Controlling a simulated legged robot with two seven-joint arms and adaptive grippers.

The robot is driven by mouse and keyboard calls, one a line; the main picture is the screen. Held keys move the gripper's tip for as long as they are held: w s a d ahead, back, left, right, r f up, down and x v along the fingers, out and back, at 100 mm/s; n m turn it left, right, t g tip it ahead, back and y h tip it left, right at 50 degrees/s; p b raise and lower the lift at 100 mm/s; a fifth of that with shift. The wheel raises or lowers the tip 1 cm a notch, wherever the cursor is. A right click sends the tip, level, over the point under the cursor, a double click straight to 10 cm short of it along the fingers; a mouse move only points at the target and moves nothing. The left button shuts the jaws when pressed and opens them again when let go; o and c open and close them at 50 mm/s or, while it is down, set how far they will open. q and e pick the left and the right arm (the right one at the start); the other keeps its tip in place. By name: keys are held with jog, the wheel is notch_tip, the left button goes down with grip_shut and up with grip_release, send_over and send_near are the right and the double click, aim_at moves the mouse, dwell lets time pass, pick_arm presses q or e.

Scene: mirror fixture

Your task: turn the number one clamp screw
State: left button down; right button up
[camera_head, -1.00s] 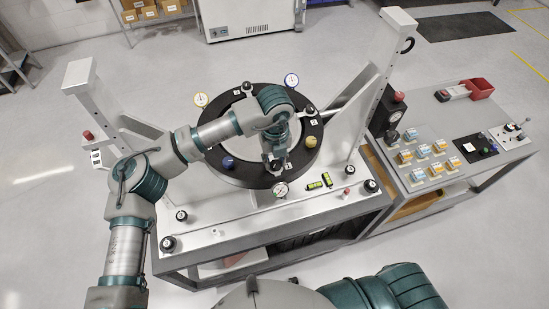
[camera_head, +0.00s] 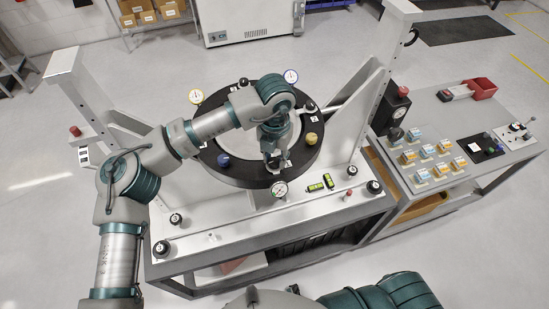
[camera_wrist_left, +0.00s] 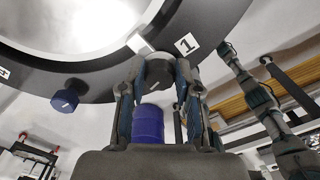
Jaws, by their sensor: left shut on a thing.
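The mirror fixture's dark ring (camera_head: 226,171) lies around a pale round mirror, which shows in the left wrist view (camera_wrist_left: 75,22). The number one clamp screw (camera_wrist_left: 160,68) is a dark knob at the ring's edge beside the white "1" label (camera_wrist_left: 186,44). My left gripper (camera_head: 273,164) is at the ring's near side. In the left wrist view its fingers (camera_wrist_left: 158,88) are on both sides of this knob, shut on it. The fingers hide part of the knob. My right gripper is not seen.
A blue knob (camera_head: 225,160) and a yellow knob (camera_head: 312,138) stand on the ring. White uprights (camera_head: 374,85) flank the fixture.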

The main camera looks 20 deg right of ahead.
pick_arm(q)
jog(key=m+b, duration=0.1)
jog(key=m, duration=0.2)
jog(key=shift+s+f+m, duration=0.1)
jog(key=shift+m, duration=0.3)
jog(key=m, duration=0.3)
jog(key=shift+m, duration=0.3)
jog(key=m, duration=0.4)
jog(key=shift+s, duration=0.1)
jog(key=shift+m, duration=1.2)
jog(key=shift+r, duration=0.2)
jog(key=c, duration=0.9)
grip_release()
jog(key=shift+o, duration=0.4)
jog(key=shift+a+f, duration=0.1)
